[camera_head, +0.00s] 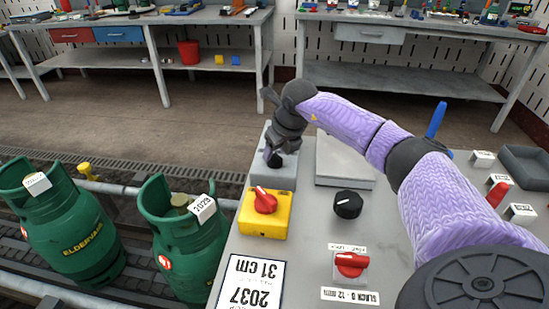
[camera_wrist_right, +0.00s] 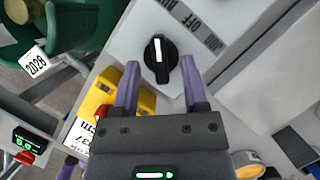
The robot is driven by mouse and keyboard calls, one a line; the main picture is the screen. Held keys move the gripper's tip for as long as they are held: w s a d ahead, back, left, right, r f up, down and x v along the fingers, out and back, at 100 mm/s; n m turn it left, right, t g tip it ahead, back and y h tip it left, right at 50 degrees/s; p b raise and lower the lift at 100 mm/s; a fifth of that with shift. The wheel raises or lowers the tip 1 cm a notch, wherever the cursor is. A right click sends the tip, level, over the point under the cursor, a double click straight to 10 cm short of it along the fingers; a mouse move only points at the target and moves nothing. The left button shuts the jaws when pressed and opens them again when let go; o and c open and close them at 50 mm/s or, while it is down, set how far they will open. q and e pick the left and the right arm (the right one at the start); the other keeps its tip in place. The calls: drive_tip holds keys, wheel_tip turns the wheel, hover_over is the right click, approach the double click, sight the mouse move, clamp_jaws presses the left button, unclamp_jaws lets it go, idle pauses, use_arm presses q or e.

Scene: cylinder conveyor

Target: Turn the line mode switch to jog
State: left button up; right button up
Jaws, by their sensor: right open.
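The line mode switch is a black knob with a white pointer line (camera_wrist_right: 160,60) on a pale grey box, and it also shows in the head view (camera_head: 275,160). Lettering beside it in the right wrist view includes OFF and is partly cut off. The pointer line runs nearly up and down in that view. My right gripper (camera_wrist_right: 159,64) is open, one finger to each side of the knob as seen; I cannot tell whether they touch it. In the head view my right gripper (camera_head: 273,150) is just above the box and partly hides the knob. My left gripper is not in view.
A yellow box with a red knob (camera_head: 265,200) stands just in front of the switch box. A black dial (camera_head: 348,204) and another red knob (camera_head: 351,264) are on the panel. Green gas cylinders (camera_head: 180,240) stand at left. A flat grey plate (camera_head: 342,165) is right of the switch.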

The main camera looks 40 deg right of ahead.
drive_tip(key=shift+w+f, duration=0.25)
drive_tip(key=shift+f, duration=0.35)
